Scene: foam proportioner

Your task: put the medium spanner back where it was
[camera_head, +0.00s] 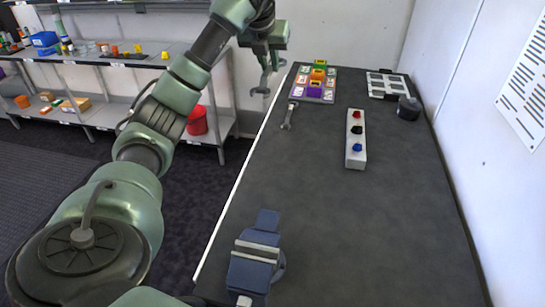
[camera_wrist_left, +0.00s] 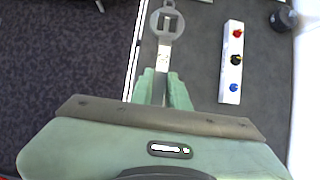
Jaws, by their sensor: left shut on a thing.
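My left gripper (camera_head: 265,48) is shut on a grey spanner (camera_head: 264,80), taken here as the medium spanner. The spanner hangs down from the fingers in the head view, above the left edge of the dark table near its far end. In the left wrist view the spanner (camera_wrist_left: 163,60) sticks out from between the green fingers (camera_wrist_left: 163,88), with a ring-like head at its far end. Another spanner (camera_head: 288,117) lies on the table, right of and below the held one. My right gripper is not in view.
A coloured tray (camera_head: 314,97) lies behind the lying spanner. A white box with red, black and blue knobs (camera_head: 356,140) stands on the table (camera_head: 390,220). A blue vise (camera_head: 252,268) is at the near left edge. A frame (camera_head: 387,84) and black round object (camera_head: 409,107) are far right.

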